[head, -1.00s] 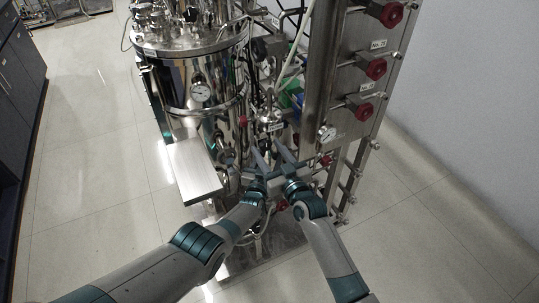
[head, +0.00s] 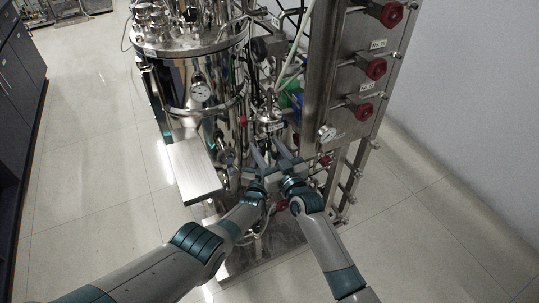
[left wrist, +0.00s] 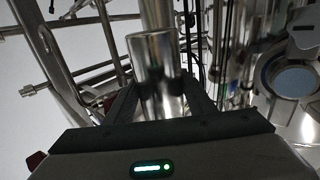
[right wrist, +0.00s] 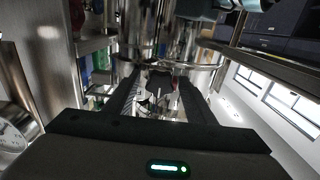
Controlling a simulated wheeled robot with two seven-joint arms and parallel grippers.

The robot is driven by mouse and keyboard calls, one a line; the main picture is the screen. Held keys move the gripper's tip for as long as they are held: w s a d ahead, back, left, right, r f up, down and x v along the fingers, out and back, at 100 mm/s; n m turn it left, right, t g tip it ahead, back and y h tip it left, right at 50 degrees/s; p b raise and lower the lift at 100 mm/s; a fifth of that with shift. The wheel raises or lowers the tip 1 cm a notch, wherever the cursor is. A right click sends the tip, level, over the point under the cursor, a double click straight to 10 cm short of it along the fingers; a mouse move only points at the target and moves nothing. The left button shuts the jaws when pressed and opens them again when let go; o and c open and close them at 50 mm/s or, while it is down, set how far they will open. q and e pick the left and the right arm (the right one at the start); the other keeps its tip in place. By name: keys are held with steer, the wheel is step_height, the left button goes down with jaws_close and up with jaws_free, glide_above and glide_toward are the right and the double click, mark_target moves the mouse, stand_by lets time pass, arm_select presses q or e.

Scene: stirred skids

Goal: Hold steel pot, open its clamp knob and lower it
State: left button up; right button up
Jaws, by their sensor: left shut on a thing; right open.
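The steel pot (head: 268,122) is a small shiny vessel low on the steel rig in the head view. My left gripper (left wrist: 162,98) is shut on it; a shiny steel cylinder, which looks like the pot (left wrist: 155,58), stands between its fingers in the left wrist view. My right gripper (head: 282,150) is beside the left one, just below the pot. In the right wrist view its fingers (right wrist: 163,98) are apart, with small dark and metal parts beyond them.
A large steel tank (head: 200,65) with a gauge stands behind left. A flat steel shelf (head: 194,168) juts out beside my left gripper. A steel panel (head: 352,75) with red knobs rises on the right. Pipes and hoses crowd the grippers; open floor (head: 90,190) lies left.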

steer(key=m, duration=0.5)
steer(key=shift+f, duration=0.1)
steer(key=c, duration=0.8)
steer(key=shift+n, duration=0.3)
steer(key=n, duration=0.5)
steer(key=shift+c, duration=0.7)
steer(key=shift+o, duration=0.7)
steer(key=n, duration=0.4)
steer(key=shift+r+n, duration=0.2)
steer(key=shift+n, duration=0.1)
steer(key=o, duration=0.7)
